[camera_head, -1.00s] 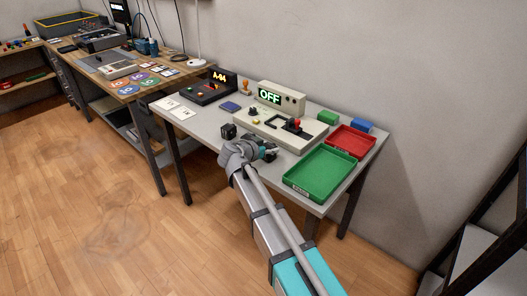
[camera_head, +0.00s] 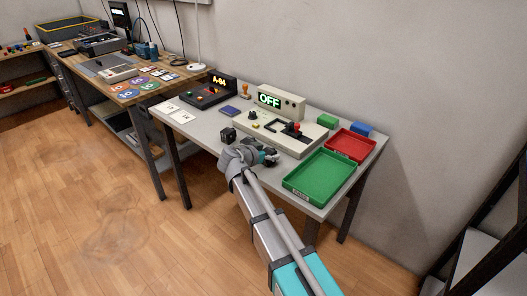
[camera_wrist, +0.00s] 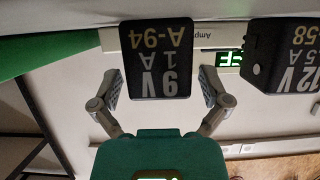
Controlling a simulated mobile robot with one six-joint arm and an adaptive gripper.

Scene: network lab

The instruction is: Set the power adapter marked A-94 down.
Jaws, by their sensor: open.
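The power adapter marked A-94 (camera_wrist: 158,60) is a black block with pale print, "9 V 1 A", upside down in the wrist view. My gripper (camera_wrist: 161,89) is open, with one finger on each side of the adapter and visible gaps between. The adapter appears to stand at the grey table's top, but its contact with the surface is not clear. In the head view my gripper (camera_head: 268,156) is over the table's front edge, and it largely hides the adapter there.
A second black adapter, marked 12 V (camera_wrist: 285,58), stands beside it, left of my gripper in the head view (camera_head: 228,135). Behind is a pale tester (camera_head: 282,131) reading OFF. A green tray (camera_head: 318,177) and red tray (camera_head: 350,146) lie right.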

